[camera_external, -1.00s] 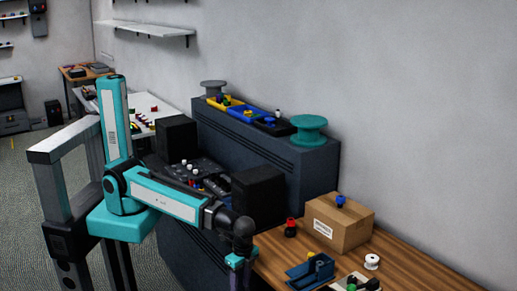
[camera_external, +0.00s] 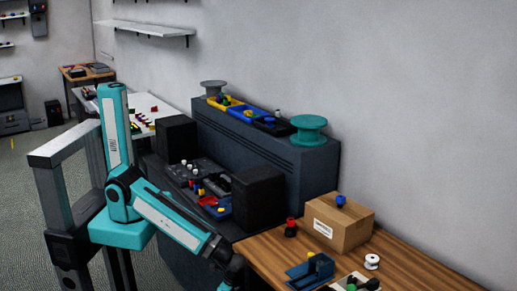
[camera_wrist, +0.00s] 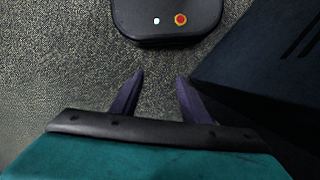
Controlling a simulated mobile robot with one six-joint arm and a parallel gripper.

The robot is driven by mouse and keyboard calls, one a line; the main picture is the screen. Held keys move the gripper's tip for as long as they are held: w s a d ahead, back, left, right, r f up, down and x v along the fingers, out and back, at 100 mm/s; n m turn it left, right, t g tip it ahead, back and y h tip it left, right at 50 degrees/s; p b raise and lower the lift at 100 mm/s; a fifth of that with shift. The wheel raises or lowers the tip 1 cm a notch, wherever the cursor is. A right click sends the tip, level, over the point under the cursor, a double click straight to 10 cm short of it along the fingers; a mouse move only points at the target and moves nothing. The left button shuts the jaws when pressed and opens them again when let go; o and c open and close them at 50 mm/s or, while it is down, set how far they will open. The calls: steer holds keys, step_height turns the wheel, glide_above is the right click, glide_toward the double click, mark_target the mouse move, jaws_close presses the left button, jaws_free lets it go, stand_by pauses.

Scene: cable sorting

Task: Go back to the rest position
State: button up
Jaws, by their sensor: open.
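My gripper (camera_wrist: 155,80) shows in the wrist view with its two dark fingers apart and nothing between them. It points down over the grey carpet. In the external view my arm slopes down to the right, and the wrist is at the bottom edge left of the wooden table; the fingers are out of that picture.
The wooden table (camera_external: 266,257) carries a cardboard box (camera_external: 338,226), a blue holder (camera_external: 308,270) and several spools. The dark cabinet (camera_external: 318,165) stands behind my arm, with trays and spools on top. A rounded black base with a red button (camera_wrist: 181,19) lies ahead in the wrist view.

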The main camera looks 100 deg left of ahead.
steer(key=s+a+f+n+g+b, duration=0.2)
steer(key=s+a+f, duration=0.3)
steer(key=s+f, duration=0.7)
steer(key=shift+s+f+n, duration=0.3)
steer(key=shift+s+f, duration=0.05)
steer(key=shift+s, duration=0.3)
stand_by(0.3)
